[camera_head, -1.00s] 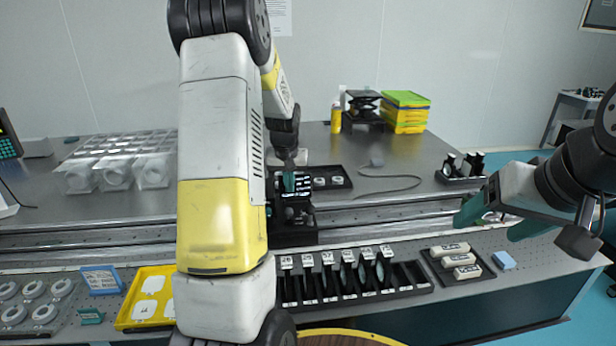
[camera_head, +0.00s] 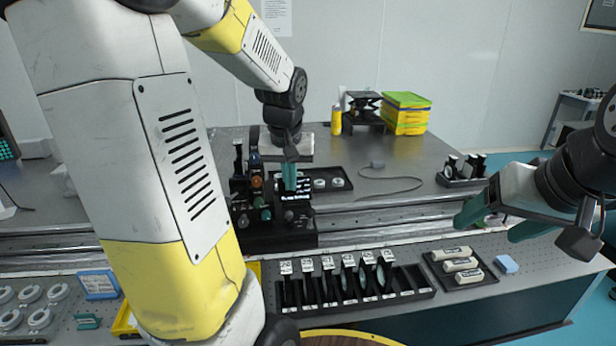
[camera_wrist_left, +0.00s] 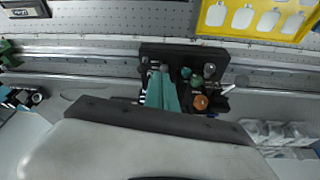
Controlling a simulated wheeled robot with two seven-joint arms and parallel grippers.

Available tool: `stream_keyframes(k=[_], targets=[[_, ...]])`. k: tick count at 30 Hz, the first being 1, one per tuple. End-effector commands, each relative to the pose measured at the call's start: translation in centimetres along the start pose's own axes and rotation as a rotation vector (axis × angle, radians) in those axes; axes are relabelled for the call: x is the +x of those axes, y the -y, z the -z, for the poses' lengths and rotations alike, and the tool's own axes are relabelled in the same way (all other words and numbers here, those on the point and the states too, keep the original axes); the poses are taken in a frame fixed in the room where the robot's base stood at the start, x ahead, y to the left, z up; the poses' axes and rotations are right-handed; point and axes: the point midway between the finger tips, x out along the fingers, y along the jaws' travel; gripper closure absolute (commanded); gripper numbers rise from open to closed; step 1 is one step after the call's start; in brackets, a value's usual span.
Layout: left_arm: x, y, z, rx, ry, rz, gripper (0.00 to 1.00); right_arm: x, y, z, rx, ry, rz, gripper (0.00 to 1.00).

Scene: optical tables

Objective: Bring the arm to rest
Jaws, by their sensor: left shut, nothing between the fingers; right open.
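My left arm crosses the left half of the head view. Its gripper (camera_head: 289,178) points down over the dark optical device with knobs (camera_head: 258,205) on the rail. The teal fingers are closed together with nothing between them. In the left wrist view the closed fingers (camera_wrist_left: 162,93) sit beside the device's green and orange knobs (camera_wrist_left: 199,102). I cannot tell whether they touch it. My right gripper (camera_head: 490,218) is at the right of the head view, open and empty, above the table's right part.
A black rack of slotted optics (camera_head: 345,283) stands at the front. A tray with white blocks (camera_head: 462,263) lies to its right. Yellow and green boxes (camera_head: 405,113) and a yellow bottle (camera_head: 336,120) stand at the back. The table's back right part is fairly clear.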

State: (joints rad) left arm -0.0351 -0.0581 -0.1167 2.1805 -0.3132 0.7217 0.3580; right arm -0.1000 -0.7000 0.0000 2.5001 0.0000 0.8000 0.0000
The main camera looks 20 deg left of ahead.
Motion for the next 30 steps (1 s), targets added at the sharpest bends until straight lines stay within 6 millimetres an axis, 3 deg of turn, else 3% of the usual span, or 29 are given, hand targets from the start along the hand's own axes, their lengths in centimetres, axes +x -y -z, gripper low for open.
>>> stream_keyframes(k=[6,20,25,30], targets=[[-1.0,-0.2,-1.0,0.001,0.001,0.0,1.0,0.0,0.0,0.0,0.0,0.0,0.0,0.29],[-1.2,-0.2,-1.1,0.002,-0.001,-0.002,1.0,0.0,0.0,0.0,0.0,0.0,0.0,0.29],[-3.9,-1.2,-3.1,0.038,-0.039,-0.058,1.0,0.0,0.0,0.0,0.0,0.0,0.0,0.29],[-8.3,-3.2,-7.7,0.125,-0.112,-0.162,1.0,0.0,0.0,0.0,0.0,0.0,0.0,0.29]])
